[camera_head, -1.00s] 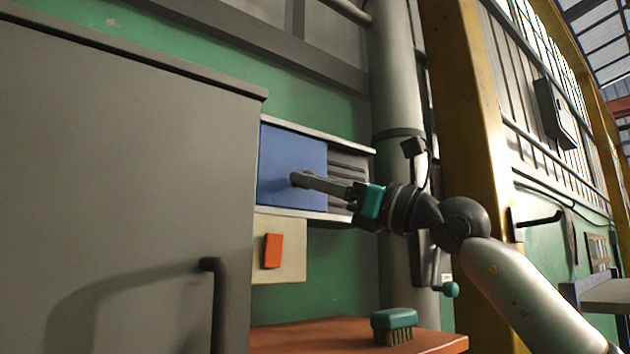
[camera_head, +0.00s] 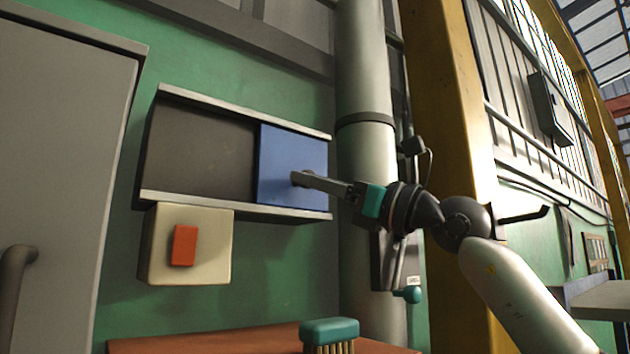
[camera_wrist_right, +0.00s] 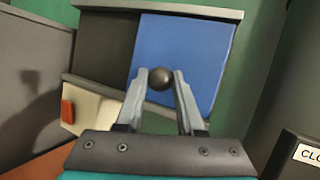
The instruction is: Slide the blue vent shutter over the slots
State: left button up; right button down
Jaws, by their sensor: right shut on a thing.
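The blue vent shutter (camera_head: 285,165) sits at the right end of its pale rails (camera_head: 232,205) on the green wall. No slots show; the shutter covers the right end of the panel, and the dark panel (camera_head: 195,150) to its left is bare. A dark round knob (camera_wrist_right: 161,77) stands on the shutter. My right gripper (camera_head: 308,180) reaches in from the right and is shut on this knob, with a finger on each side of it in the right wrist view. My left gripper is not in view.
A cream box with an orange switch (camera_head: 184,246) hangs below the rails. A teal brush (camera_head: 330,333) stands on the reddish bench (camera_head: 225,340). A grey cabinet (camera_head: 60,170) is at the left, and a thick pipe (camera_head: 364,150) runs just right of the shutter.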

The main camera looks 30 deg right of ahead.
jog(key=c, duration=0.9)
grip_release()
jog(key=shift+d+r, duration=0.1)
jog(key=shift+d, duration=0.1)
jog(key=o, duration=0.3)
jog(key=shift+d, duration=0.15)
jog(key=shift+o, duration=0.3)
jog(key=b+v, duration=0.8)
jog(key=v, duration=0.7)
jog(key=shift+s, duration=0.1)
